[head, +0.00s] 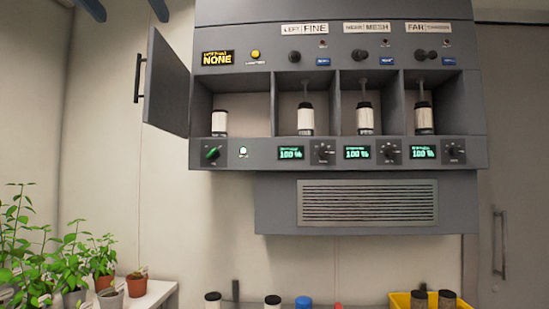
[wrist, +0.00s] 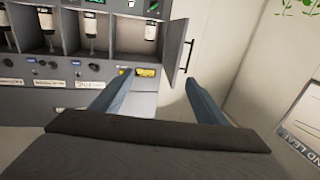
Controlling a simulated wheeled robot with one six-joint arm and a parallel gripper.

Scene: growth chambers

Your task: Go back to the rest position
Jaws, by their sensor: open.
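My gripper (wrist: 158,84) shows in the wrist view as two blue-grey fingers held wide apart, with nothing between them. Its two fingers also show at the top left edge of the head view (head: 128,12), above and left of the open cabinet door (head: 180,82). The grey cabinet (head: 350,155) hangs on the wall and appears upside down in the wrist view. The rest of my arm is out of the head view.
The cabinet's bays hold several white bottles with dark caps, one in the left bay (head: 219,123). The door stands swung open to the left. Potted plants (head: 75,265) stand on a white shelf at lower left. A yellow bin (head: 401,300) is at lower right.

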